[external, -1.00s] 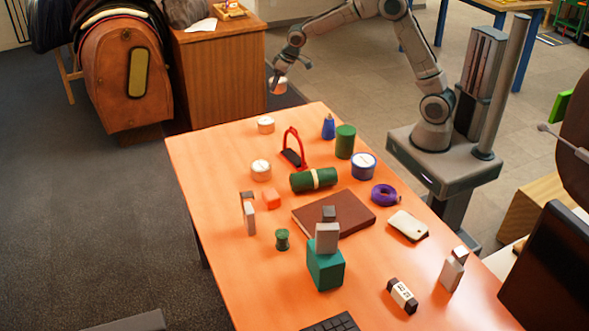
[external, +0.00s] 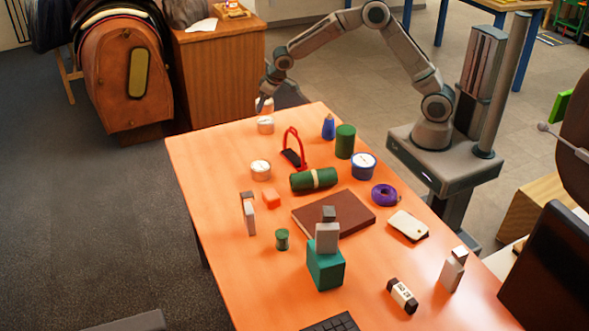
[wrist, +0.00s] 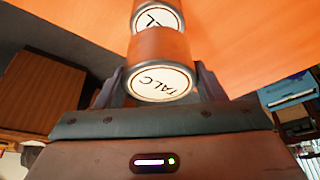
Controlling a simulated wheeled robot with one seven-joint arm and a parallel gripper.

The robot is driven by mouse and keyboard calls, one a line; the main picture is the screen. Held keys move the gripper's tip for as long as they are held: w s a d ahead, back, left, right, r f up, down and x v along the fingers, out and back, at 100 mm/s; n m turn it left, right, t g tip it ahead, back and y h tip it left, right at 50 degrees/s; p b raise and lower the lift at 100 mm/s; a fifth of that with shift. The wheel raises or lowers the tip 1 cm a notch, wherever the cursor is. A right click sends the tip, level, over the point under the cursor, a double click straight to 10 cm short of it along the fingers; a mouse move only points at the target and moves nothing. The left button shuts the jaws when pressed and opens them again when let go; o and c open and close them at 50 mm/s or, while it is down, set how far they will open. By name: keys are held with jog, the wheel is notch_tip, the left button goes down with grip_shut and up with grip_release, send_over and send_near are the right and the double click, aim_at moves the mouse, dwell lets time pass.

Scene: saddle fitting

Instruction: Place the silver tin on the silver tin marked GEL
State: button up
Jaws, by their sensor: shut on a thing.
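My gripper (external: 265,96) is shut on a silver tin with an orange-looking side (external: 263,105), whose lid reads TALC in the wrist view (wrist: 161,82). The fingers stand on either side of it. I cannot tell whether the two tins touch.
Another silver tin (external: 260,170) stands nearer on the orange table (external: 215,185).

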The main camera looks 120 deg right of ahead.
aim_at(265, 111)
jog(key=shift+f, duration=1.9)
jog(key=shift+f, duration=0.15)
jog(key=o, duration=1.1)
